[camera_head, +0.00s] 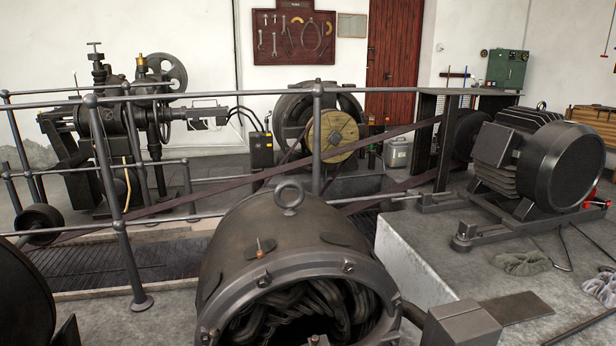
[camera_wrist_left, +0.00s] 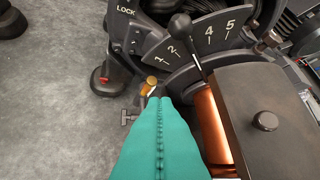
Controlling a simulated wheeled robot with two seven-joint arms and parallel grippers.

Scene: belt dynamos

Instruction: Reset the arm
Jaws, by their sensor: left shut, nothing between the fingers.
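My left gripper (camera_wrist_left: 160,103) shows in the left wrist view as two teal fingers that meet along a ridged seam. It is shut and empty, pointing up the picture. Ahead of its tips is a dark curved plate (camera_wrist_left: 215,38) with white numbers. A lever with a black ball knob (camera_wrist_left: 180,24) stands over the plate. A small brass-coloured knob (camera_wrist_left: 150,81) is just above the fingertips in the picture; I cannot tell whether they touch. Neither gripper shows in the head view.
A dark housing (camera_wrist_left: 265,115) with a copper-coloured part (camera_wrist_left: 212,125) is close on the right of the fingers. In the head view, a large dynamo (camera_head: 250,240) fills the front middle, and a motor (camera_head: 540,160) stands on a concrete block (camera_head: 420,270). Railings (camera_head: 120,235) cross the left.

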